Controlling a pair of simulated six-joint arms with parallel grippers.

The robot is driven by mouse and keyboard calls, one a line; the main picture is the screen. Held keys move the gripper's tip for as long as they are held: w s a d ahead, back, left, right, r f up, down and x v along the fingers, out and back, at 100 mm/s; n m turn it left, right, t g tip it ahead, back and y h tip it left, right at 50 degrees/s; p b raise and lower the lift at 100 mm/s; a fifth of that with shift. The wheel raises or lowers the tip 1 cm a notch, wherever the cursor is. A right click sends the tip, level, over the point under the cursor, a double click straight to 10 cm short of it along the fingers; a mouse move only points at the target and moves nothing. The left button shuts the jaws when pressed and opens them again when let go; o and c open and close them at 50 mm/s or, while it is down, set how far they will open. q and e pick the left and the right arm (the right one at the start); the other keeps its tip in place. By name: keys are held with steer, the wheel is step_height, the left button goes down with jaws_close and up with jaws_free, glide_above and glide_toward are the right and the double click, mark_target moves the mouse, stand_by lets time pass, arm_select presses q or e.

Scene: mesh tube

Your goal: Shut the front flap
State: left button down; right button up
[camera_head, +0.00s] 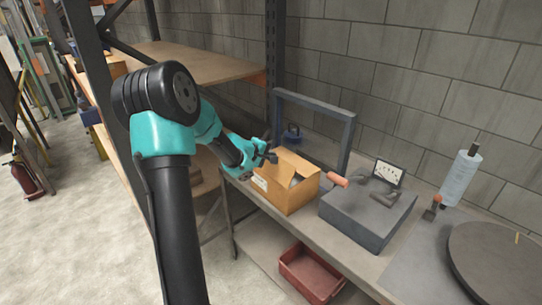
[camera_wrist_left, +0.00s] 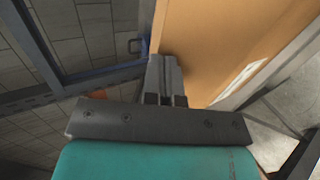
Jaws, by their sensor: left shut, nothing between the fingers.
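A cardboard box (camera_head: 287,194) with a white label stands on the grey bench, its top partly open. One flap (camera_head: 297,162) shows at the top, with a dark gap near the right side. I cannot tell which flap is the front one. My left gripper (camera_head: 270,157) is shut and empty at the box's upper left edge, hiding part of the top. In the left wrist view its closed fingers (camera_wrist_left: 164,66) lie beside a large cardboard face (camera_wrist_left: 225,40); I cannot tell whether they touch it. My right gripper is not in view.
A grey block (camera_head: 366,214) with a meter (camera_head: 388,173) is to the right. A red bin (camera_head: 310,274) sits below the bench.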

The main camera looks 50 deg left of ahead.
arm_select(q)
steer(key=shift+w+f+g, duration=0.15)
steer(key=shift+w+g, duration=0.5)
steer(key=shift+g, duration=0.25)
steer(key=shift+x, duration=3.45)
steer(key=shift+s+f, duration=0.1)
steer(key=shift+f, duration=0.15)
steer(key=shift+s, duration=0.1)
steer(key=shift+s, duration=0.7)
steer(key=shift+r, duration=0.2)
step_height(320, 180, up, 14)
steer(key=s, duration=0.1)
steer(key=shift+s+f, duration=0.2)
steer(key=shift+s, duration=0.2)
